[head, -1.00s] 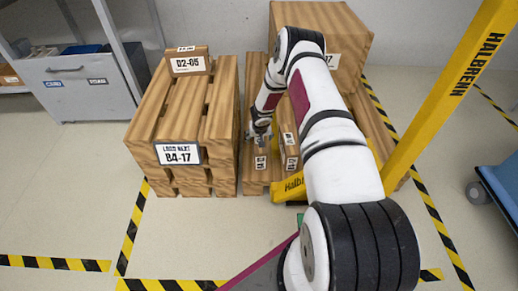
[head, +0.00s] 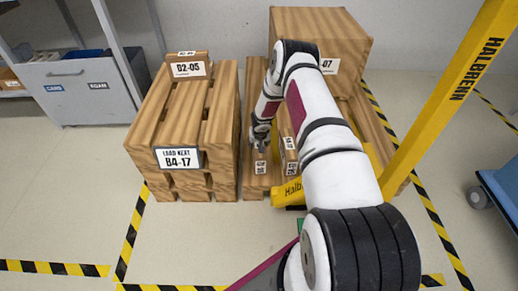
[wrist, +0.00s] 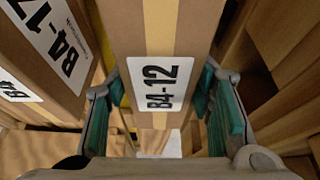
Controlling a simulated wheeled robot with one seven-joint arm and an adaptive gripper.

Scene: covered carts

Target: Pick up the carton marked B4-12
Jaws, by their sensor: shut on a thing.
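The carton marked B4-12 (wrist: 187,25) fills the upper middle of the wrist view, its white label facing the camera. My gripper (wrist: 160,100) is shut on it, with a teal-padded finger at each side. In the head view my gripper (head: 261,138) is low between the wooden stack and the yellow post; the held carton is mostly hidden there and its small label cannot be read. I cannot tell whether the carton still touches what is under it.
Another carton (wrist: 85,85), its label starting B4-1, stands close left in the wrist view. A pallet stack (head: 222,130) signed B4-17 carries a D2-05 box (head: 188,68). A large crate (head: 330,30) stands behind; a yellow post (head: 445,100) rises at right. Floor is clear front left.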

